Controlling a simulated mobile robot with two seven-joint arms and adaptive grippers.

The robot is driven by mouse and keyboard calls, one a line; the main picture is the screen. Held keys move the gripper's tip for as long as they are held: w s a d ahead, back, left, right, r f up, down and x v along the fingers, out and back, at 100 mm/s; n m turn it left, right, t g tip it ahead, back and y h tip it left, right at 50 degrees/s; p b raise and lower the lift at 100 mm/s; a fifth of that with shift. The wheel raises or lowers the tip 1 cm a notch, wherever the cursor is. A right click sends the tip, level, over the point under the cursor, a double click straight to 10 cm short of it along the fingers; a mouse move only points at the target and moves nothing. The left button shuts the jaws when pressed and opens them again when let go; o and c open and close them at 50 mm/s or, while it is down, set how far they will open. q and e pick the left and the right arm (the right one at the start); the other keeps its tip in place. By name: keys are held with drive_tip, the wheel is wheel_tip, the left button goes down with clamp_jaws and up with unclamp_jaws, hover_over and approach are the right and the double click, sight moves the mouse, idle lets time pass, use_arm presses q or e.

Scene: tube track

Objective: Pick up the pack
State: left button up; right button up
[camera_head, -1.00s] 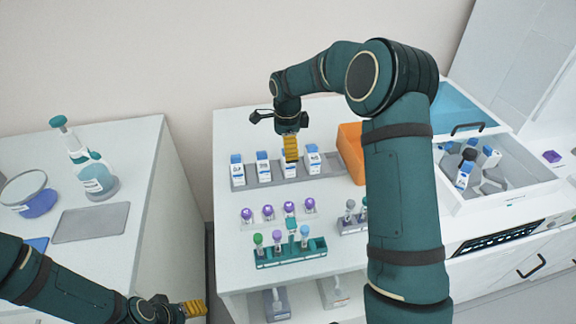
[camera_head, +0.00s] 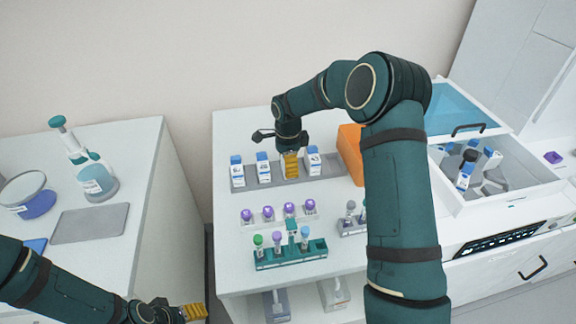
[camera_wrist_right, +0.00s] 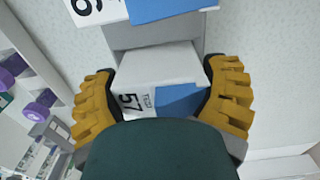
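White-and-blue packs stand in a grey rack (camera_head: 325,172) on the middle table. My right gripper (camera_head: 290,165) is over the third pack from the left, and its yellow fingers hide most of that pack in the head view. In the right wrist view this pack (camera_wrist_right: 160,85), marked 57, sits between the two fingers of the right gripper (camera_wrist_right: 163,100). The fingers stand open, one on each side and close to it; firm contact cannot be seen. A neighbouring pack (camera_wrist_right: 160,8) shows at the top. My left gripper (camera_head: 194,312) is low at the bottom edge, away from the packs.
An orange box (camera_head: 351,152) stands right of the rack. In front are purple-capped tubes (camera_head: 289,209) and a green tube rack (camera_head: 290,256). A white open-lidded machine (camera_head: 520,185) is at the right. A bottle (camera_head: 95,178) stands on the left table.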

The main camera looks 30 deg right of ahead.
drive_tip(key=shift+c, duration=0.3)
drive_tip(key=shift+r, duration=0.35)
wheel_tip(320, 180, up, 9)
drive_tip(key=shift+r+p, duration=0.15)
drive_tip(key=shift+p, duration=0.45)
wheel_tip(320, 180, up, 7)
drive_tip(key=p, duration=0.5)
